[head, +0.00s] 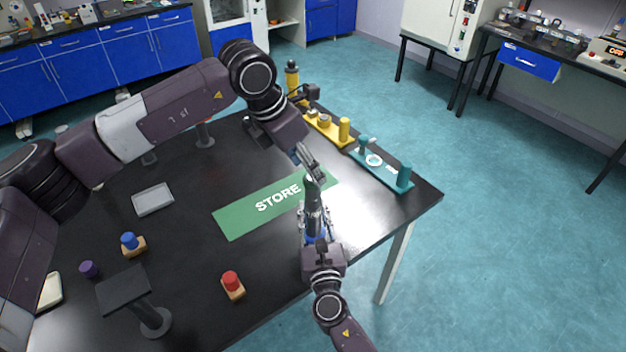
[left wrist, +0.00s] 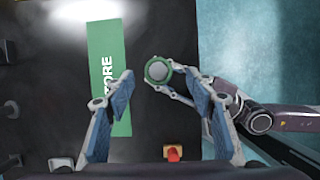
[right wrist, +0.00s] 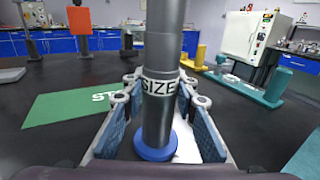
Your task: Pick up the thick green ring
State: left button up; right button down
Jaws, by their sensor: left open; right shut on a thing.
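The green ring (left wrist: 158,70) shows in the left wrist view around the grey top of an upright post. That dark grey post (right wrist: 161,60) bears a "SIZE" label and has a blue round base (right wrist: 155,147). My right gripper (head: 315,215) is shut on the post, with one finger on each side of it. My left gripper (head: 309,163) is open above the post, pointing down. Its fingertips (left wrist: 160,80) lie apart on both sides of the ring in the left wrist view, with gaps showing. In the head view I cannot make out the ring clearly.
A green STORE mat (head: 240,212) lies left of the post. A teal rack (head: 385,171) and a yellow rack (head: 330,131) stand at the table's far right edge. A red button (head: 231,281) sits near the front. A grey tray (head: 153,199) lies at left.

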pick_arm(q)
jog(key=x, duration=0.3)
jog(key=shift+w+f, duration=0.2)
jog(key=shift+f, duration=0.15)
jog(key=shift+c, duration=0.7)
jog(key=c, duration=0.7)
pick_arm(e)
jog(key=shift+f, duration=0.1)
pick_arm(q)
jog(key=shift+r, duration=0.1)
notch_tip(320, 180, up, 15)
pick_arm(e)
jog(key=c, duration=1.5)
grip_release()
